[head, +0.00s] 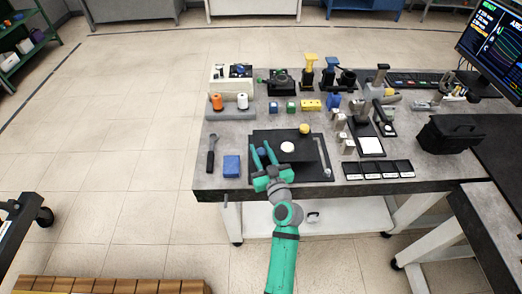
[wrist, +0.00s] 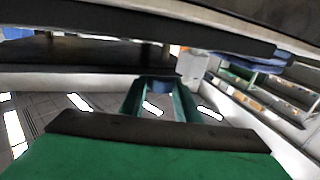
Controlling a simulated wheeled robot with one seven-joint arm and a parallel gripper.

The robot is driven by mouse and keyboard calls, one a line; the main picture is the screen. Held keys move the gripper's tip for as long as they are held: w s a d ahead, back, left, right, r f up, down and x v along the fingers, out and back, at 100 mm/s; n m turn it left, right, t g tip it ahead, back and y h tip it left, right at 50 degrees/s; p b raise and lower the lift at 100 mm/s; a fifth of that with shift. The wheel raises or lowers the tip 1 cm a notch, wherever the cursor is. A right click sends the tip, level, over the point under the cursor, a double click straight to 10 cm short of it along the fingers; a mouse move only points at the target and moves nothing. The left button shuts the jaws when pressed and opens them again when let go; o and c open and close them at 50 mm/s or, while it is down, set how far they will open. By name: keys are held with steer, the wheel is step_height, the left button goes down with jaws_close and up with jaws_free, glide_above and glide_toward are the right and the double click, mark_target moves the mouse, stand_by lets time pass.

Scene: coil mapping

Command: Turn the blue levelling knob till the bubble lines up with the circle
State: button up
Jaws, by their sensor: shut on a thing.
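The levelling plate (head: 312,160) is a dark, raised square on the table near its front edge. A round white level vial (head: 287,147) sits in its middle; the bubble and the circle are too small to make out. The blue levelling knob (head: 262,152) is at the plate's left side, partly hidden by my fingers. My gripper (head: 260,146) reaches in from the front and is shut on the blue knob. In the wrist view the blue knob (wrist: 158,84) shows between the two green fingers (wrist: 158,92), under the plate's dark edge.
A yellow knob (head: 304,128) is at the plate's back edge. A blue box (head: 231,166) and a dark-handled tool (head: 211,152) lie to the left. Black trays (head: 379,169) lie to the right. A black case (head: 452,134) and a monitor (head: 493,48) stand further right.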

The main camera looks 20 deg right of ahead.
steer(key=shift+n+g+y, duration=0.25)
steer(key=shift+n+y, duration=0.7)
steer(key=shift+y, duration=0.6)
steer(key=shift+n+g+y, duration=0.25)
steer(key=shift+n+y, duration=0.7)
steer(key=shift+y, duration=0.6)
steer(key=o, duration=1)
steer(key=shift+o, duration=0.2)
steer(key=v, duration=1)
steer(key=shift+s+d, duration=0.15)
steer(key=shift+s, duration=0.25)
